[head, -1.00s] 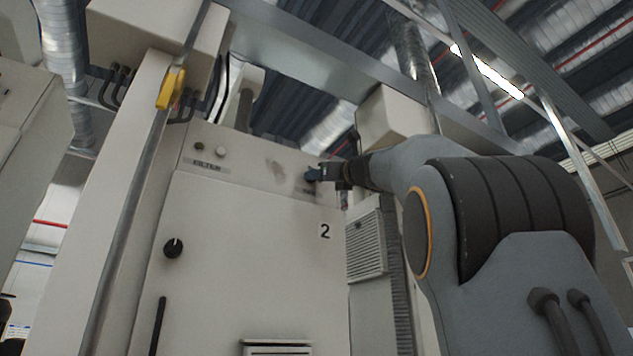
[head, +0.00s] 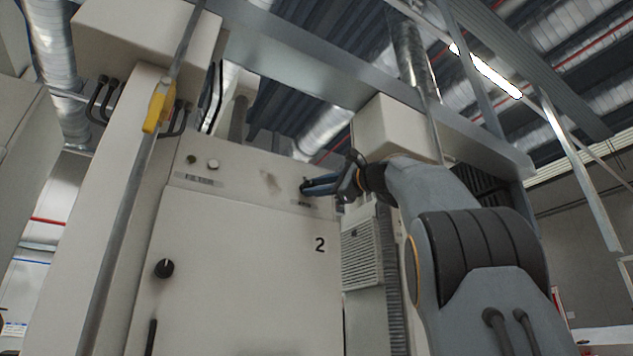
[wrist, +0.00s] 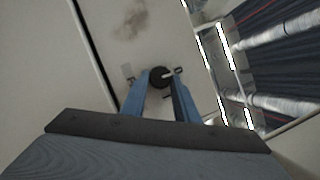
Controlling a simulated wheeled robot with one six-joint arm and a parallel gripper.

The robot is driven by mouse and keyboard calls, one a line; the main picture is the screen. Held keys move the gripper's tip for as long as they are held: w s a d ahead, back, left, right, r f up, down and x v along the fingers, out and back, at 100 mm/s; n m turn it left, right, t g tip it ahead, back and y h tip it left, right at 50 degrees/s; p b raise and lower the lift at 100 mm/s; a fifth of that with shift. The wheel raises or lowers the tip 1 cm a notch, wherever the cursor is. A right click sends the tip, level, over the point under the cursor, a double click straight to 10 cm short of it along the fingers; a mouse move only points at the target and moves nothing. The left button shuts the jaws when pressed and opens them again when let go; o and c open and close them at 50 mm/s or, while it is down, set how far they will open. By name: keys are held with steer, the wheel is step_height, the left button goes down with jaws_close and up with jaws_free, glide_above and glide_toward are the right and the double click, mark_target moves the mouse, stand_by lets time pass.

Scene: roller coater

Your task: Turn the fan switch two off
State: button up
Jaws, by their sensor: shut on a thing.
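The fan switch two is a small black round knob (wrist: 160,77) on the upper right of the pale cabinet marked "2" (head: 242,262). In the head view, my gripper (head: 306,187) reaches the panel from the right, just above a small label (head: 305,202). The knob is mostly hidden there by the fingertips. In the wrist view, the two blue fingers of my gripper (wrist: 162,90) are shut on the knob, one on each side. A light pointer mark shows on the knob, pointing right.
A second black knob (head: 164,268) and a dark handle (head: 150,337) are on the cabinet door. Two small buttons sit above the "FILTER" label (head: 198,180). A metal post with a yellow part (head: 158,107) stands to the left. Beams run overhead.

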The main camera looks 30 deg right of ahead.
steer(key=shift+n+g+p, duration=0.3)
steer(key=shift+n, duration=0.2)
steer(key=o, duration=1.1)
steer(key=shift+c, duration=0.2)
steer(key=b+v, duration=0.3)
steer(key=v, duration=0.4)
steer(key=shift+s+d+b, duration=0.15)
steer(key=shift+s+b, duration=0.15)
steer(key=shift+s, duration=0.05)
steer(key=shift+f, duration=0.1)
